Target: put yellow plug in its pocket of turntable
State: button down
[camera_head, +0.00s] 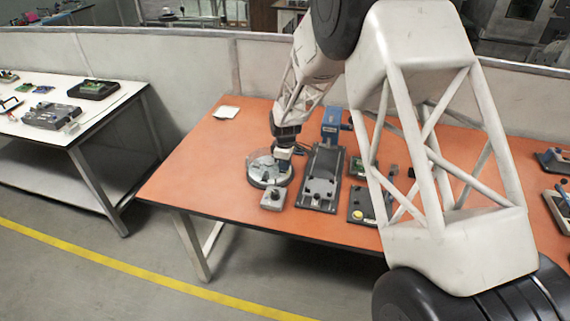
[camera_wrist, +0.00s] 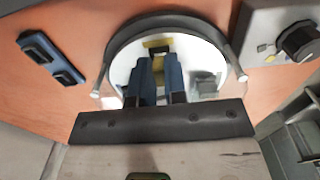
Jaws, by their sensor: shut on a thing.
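The turntable (camera_head: 257,178) is a pale round disc with a dark rim on the orange table. In the wrist view its white face (camera_wrist: 122,66) fills the area beyond my fingers. My gripper (camera_head: 283,164) is over the turntable, pointing down. In the wrist view its blue fingers (camera_wrist: 158,62) are shut on the yellow plug (camera_wrist: 157,43), which shows at their tips. The fingers hide part of the plug and the disc beneath, so I cannot tell whether the plug touches the disc. A grey block (camera_wrist: 206,83) is on the disc, right of the fingers.
A grey control box (camera_head: 272,199) with a black knob (camera_wrist: 299,42) stands close to the turntable. A blue piece (camera_wrist: 50,58) lies beside the turntable. The table's left side is clear except a white pad (camera_head: 226,112).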

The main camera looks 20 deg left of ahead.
jog(key=shift+f, duration=0.45)
dwell(1.2)
jog(key=c, duration=1.1)
grip_release()
jog(key=c, duration=0.3)
jog(key=shift+c, duration=0.2)
jog(key=shift+r, duration=0.2)
jog(key=shift+r, duration=3.35)
jog(key=shift+d+r, duration=0.1)
